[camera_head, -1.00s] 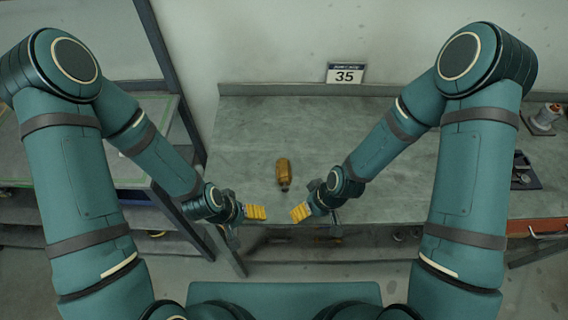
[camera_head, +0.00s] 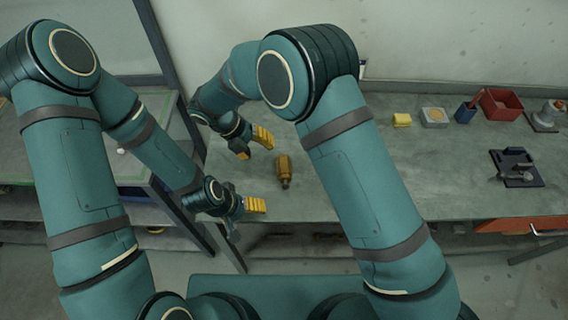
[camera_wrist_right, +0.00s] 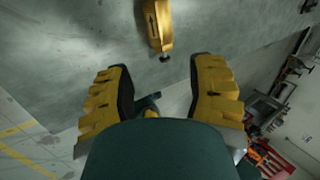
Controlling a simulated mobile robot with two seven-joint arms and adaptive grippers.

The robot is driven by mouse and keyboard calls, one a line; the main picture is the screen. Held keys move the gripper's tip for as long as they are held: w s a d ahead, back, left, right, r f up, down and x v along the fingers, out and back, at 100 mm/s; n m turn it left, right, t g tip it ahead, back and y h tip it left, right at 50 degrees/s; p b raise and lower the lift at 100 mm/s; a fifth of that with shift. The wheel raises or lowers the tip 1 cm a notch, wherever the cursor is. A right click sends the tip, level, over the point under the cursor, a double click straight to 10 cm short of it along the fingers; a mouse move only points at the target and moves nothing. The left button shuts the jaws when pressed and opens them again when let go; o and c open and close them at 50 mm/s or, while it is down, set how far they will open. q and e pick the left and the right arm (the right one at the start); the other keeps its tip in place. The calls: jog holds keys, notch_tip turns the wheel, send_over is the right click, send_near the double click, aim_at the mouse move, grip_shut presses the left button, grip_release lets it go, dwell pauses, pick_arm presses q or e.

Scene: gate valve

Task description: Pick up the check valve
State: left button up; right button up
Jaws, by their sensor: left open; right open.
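The check valve (camera_head: 284,170) is a small brass-coloured cylinder with a darker, narrower end. It stands or lies on the grey workbench near its front edge; I cannot tell which. In the right wrist view the valve (camera_wrist_right: 159,25) shows at the top, beyond the fingertips, with an arrow mark on its side. My right gripper (camera_head: 263,138) has yellow fingers and is open and empty, to the upper left of the valve. Its spread fingers (camera_wrist_right: 165,82) flank the lower middle of the wrist view. My left gripper (camera_head: 256,205) is in front of the valve, to its lower left, apart from it.
At the back right of the workbench (camera_head: 420,165) are a yellow block (camera_head: 402,120), a grey block (camera_head: 434,117), a blue holder (camera_head: 466,112) and a red bin (camera_head: 500,104). A dark fixture (camera_head: 516,167) lies at the right. The bench right of the valve is partly behind my right arm.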

aim_at(280, 166)
jog(key=x, duration=0.9)
jog(key=b+x, duration=0.1)
jog(key=x, duration=0.4)
jog(key=shift+r, duration=0.1)
grip_shut()
